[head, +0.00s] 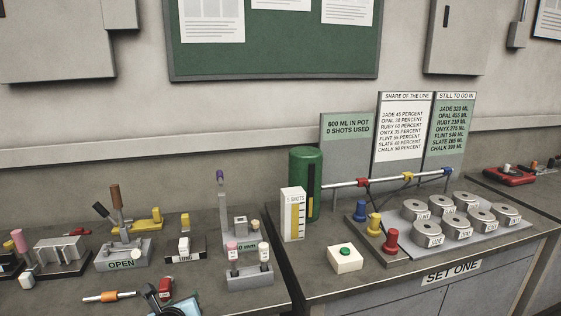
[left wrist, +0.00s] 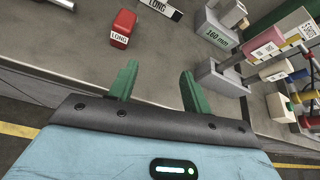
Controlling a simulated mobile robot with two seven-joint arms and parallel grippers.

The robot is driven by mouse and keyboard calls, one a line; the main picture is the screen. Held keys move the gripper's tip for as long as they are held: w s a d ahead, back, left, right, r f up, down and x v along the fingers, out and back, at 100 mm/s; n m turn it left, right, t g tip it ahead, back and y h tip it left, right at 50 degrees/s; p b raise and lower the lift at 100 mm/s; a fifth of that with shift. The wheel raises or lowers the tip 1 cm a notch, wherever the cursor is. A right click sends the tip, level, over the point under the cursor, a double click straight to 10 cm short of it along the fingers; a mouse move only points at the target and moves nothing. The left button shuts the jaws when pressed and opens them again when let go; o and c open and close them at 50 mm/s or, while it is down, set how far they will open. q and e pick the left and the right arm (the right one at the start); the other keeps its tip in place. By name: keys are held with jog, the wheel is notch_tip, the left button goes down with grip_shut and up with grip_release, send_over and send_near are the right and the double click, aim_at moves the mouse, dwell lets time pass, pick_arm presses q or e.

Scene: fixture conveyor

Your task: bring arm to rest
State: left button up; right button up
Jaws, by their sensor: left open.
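My left gripper (head: 162,299) shows at the bottom edge of the head view, low over the front of the left bench, and only partly in frame. In the left wrist view its two green fingers (left wrist: 157,84) stand apart with nothing between them. A red block with a LONG label (left wrist: 121,28) lies on the bench beyond the fingers, apart from them. That red block also shows in the head view (head: 165,287), close to the gripper. My right gripper is in neither view.
An orange-handled tool (head: 107,296) lies left of the gripper. A grey OPEN fixture (head: 123,258) and a grey stand with two pegs (head: 249,274) are behind. On the right bench are a green cylinder (head: 304,180), a green button box (head: 345,259) and several grey discs.

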pick_arm(q)
jog(key=s+d+f+n+g+h, duration=0.1)
jog(key=s+d+f+n+h, duration=0.15)
jog(key=s+f+n, duration=0.45)
jog(key=s+d+f+n+g+h, duration=0.1)
jog(key=s+d+f+n, duration=0.2)
jog(key=s+f+n, duration=0.35)
jog(key=s+a+f+n, duration=0.1)
jog(key=s+f+n, duration=0.2)
jog(key=s+n, duration=0.4)
jog(key=s+f+n+g, duration=0.1)
jog(key=s+f+n, duration=0.2)
jog(key=s+n, duration=0.5)
jog(key=s, duration=0.7)
jog(key=shift+s+a+f, duration=0.15)
jog(key=shift+a+f, duration=0.15)
jog(key=shift+a, duration=0.1)
